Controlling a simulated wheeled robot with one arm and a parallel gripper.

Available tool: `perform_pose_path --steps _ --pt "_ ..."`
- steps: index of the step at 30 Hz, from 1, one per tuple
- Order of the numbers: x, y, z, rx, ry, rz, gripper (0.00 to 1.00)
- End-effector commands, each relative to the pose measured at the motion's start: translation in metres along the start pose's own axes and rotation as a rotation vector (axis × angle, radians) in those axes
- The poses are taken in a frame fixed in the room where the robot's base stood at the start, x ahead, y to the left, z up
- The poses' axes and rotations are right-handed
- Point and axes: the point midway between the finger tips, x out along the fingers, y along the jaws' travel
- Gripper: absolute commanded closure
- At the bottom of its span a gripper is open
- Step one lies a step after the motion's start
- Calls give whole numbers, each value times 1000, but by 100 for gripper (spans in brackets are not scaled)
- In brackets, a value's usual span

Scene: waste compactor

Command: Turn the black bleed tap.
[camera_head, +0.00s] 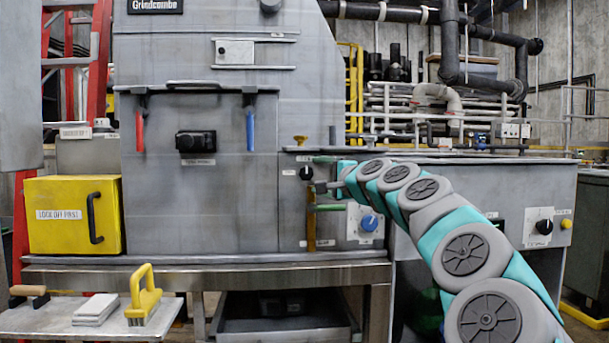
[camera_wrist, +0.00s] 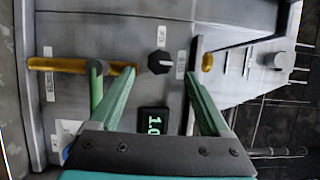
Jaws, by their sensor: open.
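The black tap (camera_head: 306,173) is a small dark knob on the grey panel, below and right of the compactor's centre front. In the wrist view the tap (camera_wrist: 158,62) is roughly hexagonal with a pale pointer mark towards the right, between two pale labels. My gripper (camera_head: 315,173) is open in front of it, with one finger above and one below. In the wrist view my gripper (camera_wrist: 159,76) has its two green fingers on either side of the tap, with a gap on both sides. Whether the fingertips reach the tap's depth is hard to tell.
A brass pipe (camera_wrist: 65,65) with a green lever (camera_wrist: 97,88) lies close beside my lower finger. A yellow fitting (camera_head: 300,140) sits above the tap. A blue knob (camera_head: 369,223) is below right. A lit display (camera_wrist: 153,121) shows between the fingers.

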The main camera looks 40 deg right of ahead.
Motion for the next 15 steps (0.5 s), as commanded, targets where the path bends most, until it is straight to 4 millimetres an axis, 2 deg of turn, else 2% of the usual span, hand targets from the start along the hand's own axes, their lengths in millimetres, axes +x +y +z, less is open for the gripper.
perform_pose_path --steps 1,6,15 --pt "9 1 0 -1 -1 3 19" --pt "31 0 1 -3 -1 1 19" --pt "50 0 1 -3 -1 1 19"
